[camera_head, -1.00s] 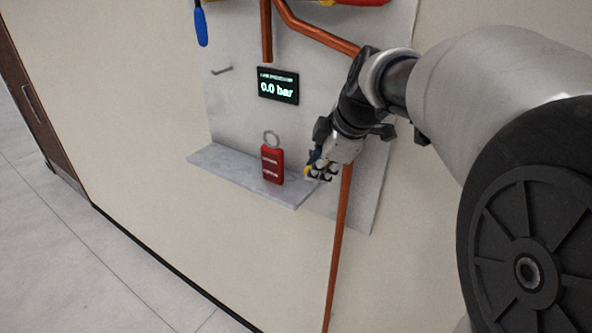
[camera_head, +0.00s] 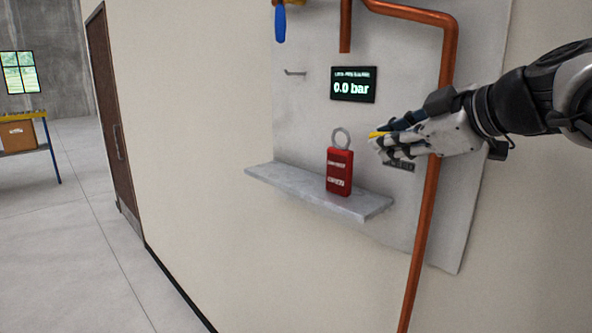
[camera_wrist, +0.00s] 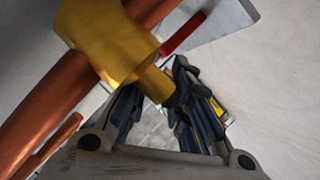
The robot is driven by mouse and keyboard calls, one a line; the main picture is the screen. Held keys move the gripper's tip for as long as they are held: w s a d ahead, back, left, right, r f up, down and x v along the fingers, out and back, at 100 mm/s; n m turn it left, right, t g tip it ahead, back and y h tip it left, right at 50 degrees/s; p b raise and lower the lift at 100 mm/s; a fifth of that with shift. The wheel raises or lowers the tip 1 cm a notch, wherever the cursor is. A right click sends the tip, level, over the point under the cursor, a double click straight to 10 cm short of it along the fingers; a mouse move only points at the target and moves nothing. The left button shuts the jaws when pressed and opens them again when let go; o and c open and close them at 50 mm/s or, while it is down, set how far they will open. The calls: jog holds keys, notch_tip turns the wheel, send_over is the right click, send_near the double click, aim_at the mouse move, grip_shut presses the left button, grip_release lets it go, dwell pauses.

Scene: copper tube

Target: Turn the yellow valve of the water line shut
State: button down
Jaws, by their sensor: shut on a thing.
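The yellow valve shows large in the wrist view (camera_wrist: 110,40), with a narrower yellow stub reaching down between my fingers. My gripper (camera_wrist: 165,105) is shut on the valve at this stub. In the head view only a small yellow piece of the valve (camera_head: 378,134) shows at the fingertips; my gripper (camera_head: 384,146) hides the rest. My gripper comes in from the right, roughly level, across the front of the vertical copper tube (camera_head: 426,210). A dark display (camera_head: 353,87) above and left reads 0.0 bar.
A red padlock (camera_head: 339,172) with a raised ring shackle stands on the grey shelf (camera_head: 290,182), just left of and below my gripper. A small hook (camera_head: 295,72) and a blue-handled thing (camera_head: 280,25) are at the panel's upper left.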

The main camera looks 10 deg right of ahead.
jog(key=shift+r+t+y+b, duration=0.2)
jog(key=shift+t+y+b, duration=0.15)
jog(key=shift+b, duration=0.65)
jog(key=shift+r, duration=0.15)
jog(key=c, duration=1.5)
grip_release()
jog(key=shift+o, duration=0.2)
jog(key=v, duration=1.2)
jog(key=shift+a, duration=0.15)
